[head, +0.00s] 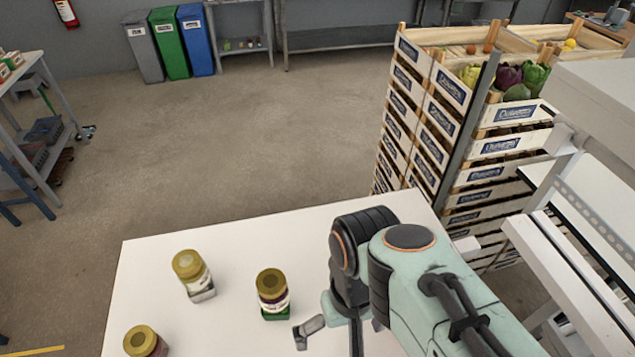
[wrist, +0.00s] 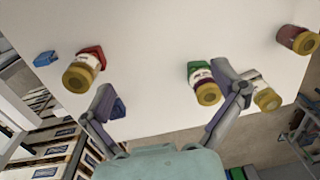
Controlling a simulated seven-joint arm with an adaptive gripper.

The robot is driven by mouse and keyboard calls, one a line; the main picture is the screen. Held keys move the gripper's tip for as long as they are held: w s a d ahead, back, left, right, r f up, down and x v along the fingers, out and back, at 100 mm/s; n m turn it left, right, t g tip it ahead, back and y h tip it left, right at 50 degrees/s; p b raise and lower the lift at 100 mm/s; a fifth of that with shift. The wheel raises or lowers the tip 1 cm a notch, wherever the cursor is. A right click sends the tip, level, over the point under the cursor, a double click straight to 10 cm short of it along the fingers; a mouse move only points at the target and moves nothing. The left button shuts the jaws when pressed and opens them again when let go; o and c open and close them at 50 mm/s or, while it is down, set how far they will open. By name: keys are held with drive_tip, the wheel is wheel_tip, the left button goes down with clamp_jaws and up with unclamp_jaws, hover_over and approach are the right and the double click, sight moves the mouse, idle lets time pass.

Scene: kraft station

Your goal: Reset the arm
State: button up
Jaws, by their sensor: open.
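My gripper (wrist: 163,80) is open and empty above the white table (head: 235,235), its two fingers spread wide in the wrist view. In the head view, part of it shows beside my arm near the table's front. A gold-lidded jar with a green base (head: 272,293) stands left of it; this jar also shows near the right finger in the wrist view (wrist: 202,82). A pale gold-lidded jar (head: 193,275) is farther left, partly behind the right finger in the wrist view. A dark-red jar (head: 146,342) is at the lower left. A red-based jar (wrist: 85,68) shows in the wrist view.
Stacked wooden crates (head: 490,145) stand right of the table, vegetables on top. A white framed structure (head: 575,270) is at the right edge. The floor (head: 215,145) beyond the table is open.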

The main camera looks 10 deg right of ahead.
drive_tip(key=s, duration=0.2)
drive_tip(key=s+n, duration=0.1)
drive_tip(key=shift+s+d+f, duration=0.25)
drive_tip(key=shift+o, duration=0.6)
